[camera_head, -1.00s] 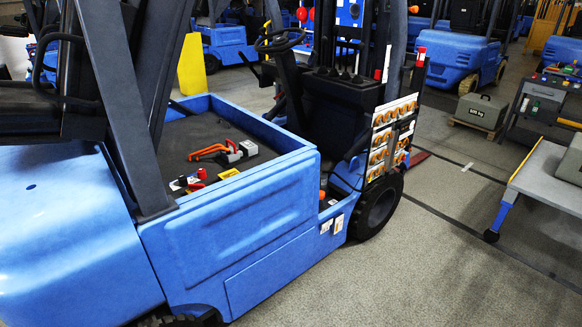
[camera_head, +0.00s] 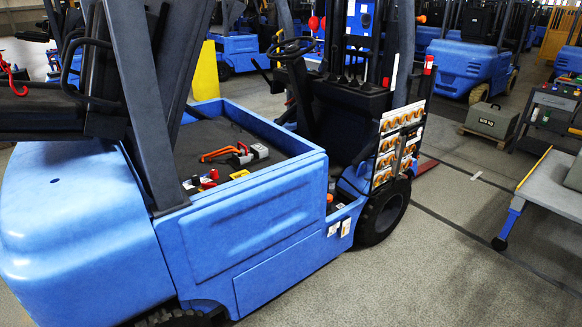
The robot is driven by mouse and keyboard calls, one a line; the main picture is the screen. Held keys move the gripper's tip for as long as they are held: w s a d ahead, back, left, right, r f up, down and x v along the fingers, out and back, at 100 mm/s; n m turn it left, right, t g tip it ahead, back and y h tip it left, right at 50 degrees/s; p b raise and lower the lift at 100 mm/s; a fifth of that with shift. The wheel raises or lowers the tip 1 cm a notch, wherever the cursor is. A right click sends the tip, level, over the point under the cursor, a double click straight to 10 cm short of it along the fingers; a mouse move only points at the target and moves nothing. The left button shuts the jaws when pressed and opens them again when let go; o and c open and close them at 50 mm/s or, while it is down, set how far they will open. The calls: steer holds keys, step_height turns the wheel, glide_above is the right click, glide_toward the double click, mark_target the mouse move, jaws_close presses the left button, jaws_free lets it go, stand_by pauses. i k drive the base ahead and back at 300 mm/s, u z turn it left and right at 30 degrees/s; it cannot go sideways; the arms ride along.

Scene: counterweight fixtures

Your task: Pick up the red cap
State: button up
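No single item is plainly the red cap. Small red parts (camera_head: 208,180) sit beside a black-and-white item in the forklift's open dark bed. An orange-red handled tool (camera_head: 222,153) lies farther back in that bed, against a grey block. These red parts are too small to tell apart clearly. My gripper is not in view.
A dark slanted post (camera_head: 140,100) and blue side walls stand around the bed. A grey table (camera_head: 555,190) is at the right, and a grey weight box (camera_head: 487,119) sits on a pallet behind. Grey floor (camera_head: 420,270) is clear at lower right.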

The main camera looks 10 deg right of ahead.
mark_target(213, 173)
steer(key=u, duration=0.1)
steer(key=i, duration=0.95)
steer(key=z, duration=0.05)
